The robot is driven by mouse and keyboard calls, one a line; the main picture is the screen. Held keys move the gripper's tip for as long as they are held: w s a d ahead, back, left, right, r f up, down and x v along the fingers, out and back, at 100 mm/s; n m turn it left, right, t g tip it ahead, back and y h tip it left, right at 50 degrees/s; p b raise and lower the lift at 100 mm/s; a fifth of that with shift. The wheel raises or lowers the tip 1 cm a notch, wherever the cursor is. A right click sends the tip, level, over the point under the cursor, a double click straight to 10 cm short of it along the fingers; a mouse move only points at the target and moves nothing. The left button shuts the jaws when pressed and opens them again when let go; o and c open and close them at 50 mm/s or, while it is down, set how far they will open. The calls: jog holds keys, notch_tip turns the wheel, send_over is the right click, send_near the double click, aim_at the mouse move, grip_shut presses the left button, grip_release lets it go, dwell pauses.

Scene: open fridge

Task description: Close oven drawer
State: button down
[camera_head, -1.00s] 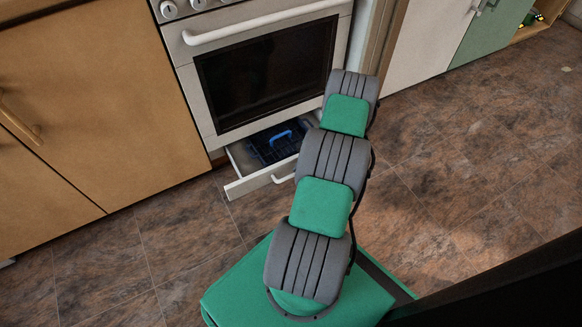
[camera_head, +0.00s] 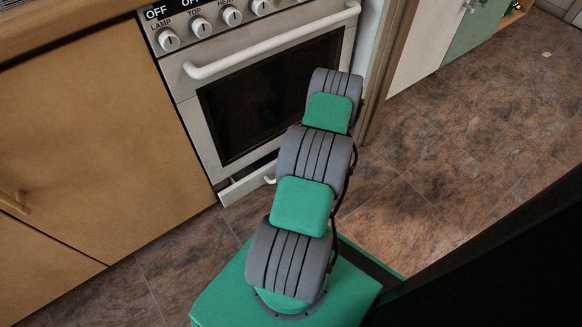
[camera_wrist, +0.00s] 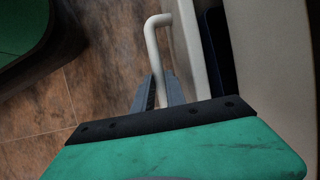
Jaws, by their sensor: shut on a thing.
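The white oven drawer (camera_head: 246,186) is below the oven door (camera_head: 268,100) and sticks out only a little. Its front panel (camera_wrist: 192,45) shows in the wrist view, with a narrow dark gap behind it. The drawer's pale bar handle (camera_wrist: 153,42) runs between the two fingers of my gripper (camera_wrist: 160,92). My gripper is shut on the handle. In the head view my arm hides the gripper and the drawer's right part.
Wooden cabinets (camera_head: 90,130) stand left of the oven. The oven door's white handle (camera_head: 270,42) sticks out above the drawer. The brown tiled floor (camera_head: 450,150) is clear to the right. A dark panel fills the lower right corner.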

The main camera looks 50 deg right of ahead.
jog(key=c, duration=1.4)
grip_release()
jog(key=shift+o, duration=0.2)
jog(key=p+v, duration=0.3)
jog(key=v, duration=0.4)
jog(key=shift+r, duration=0.4)
jog(key=shift+s+d, duration=0.1)
jog(key=shift+d, duration=0.05)
